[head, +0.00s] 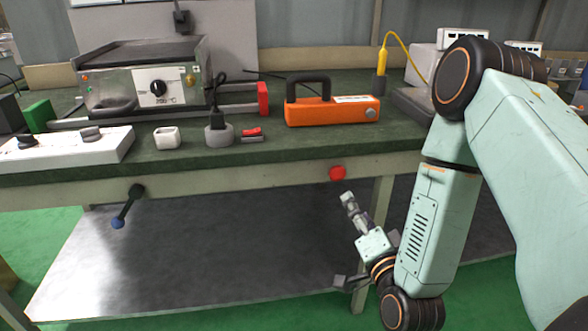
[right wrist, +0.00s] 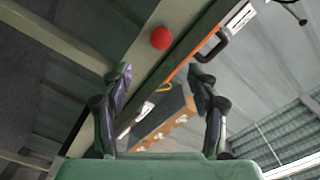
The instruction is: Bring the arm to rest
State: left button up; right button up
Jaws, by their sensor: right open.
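My right arm (head: 440,215) comes in from the right in the head view and hangs bent in front of the workbench. My right gripper (head: 346,242) is below the bench top's front edge, over the lower metal shelf. In the right wrist view the right gripper (right wrist: 160,77) has its two fingers apart with nothing between them. It looks up at the bench edge from below, with a red knob (right wrist: 161,38) beyond the fingers. My left gripper is not in view.
The green bench top (head: 330,147) holds a heating unit (head: 125,85), an orange device (head: 332,110), a white box (head: 70,152) and small parts. The red knob (head: 337,173) and a dark lever (head: 128,205) stick out at the front. The lower shelf (head: 210,265) is bare.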

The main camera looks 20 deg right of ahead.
jog(key=s+a+f+n+g+y+p, duration=0.1)
jog(key=s+a+f+n+g+y, duration=0.2)
jog(key=f, duration=0.4)
jog(key=s+a+f+n+g+y, duration=0.1)
jog(key=s+a+f+n+g, duration=0.1)
jog(key=s+f+n+g, duration=0.4)
jog(key=s+a+f+n+g+p, duration=0.2)
jog(key=s+g, duration=0.2)
jog(key=s, duration=0.5)
jog(key=s+a+f+n+g+p, duration=0.2)
jog(key=s+a+g+p, duration=0.1)
jog(key=s, duration=0.7)
jog(key=shift+a+f+g+p, duration=0.2)
jog(key=shift+f+g+p, duration=0.1)
jog(key=shift+g, duration=0.4)
jog(key=shift+c, duration=0.3)
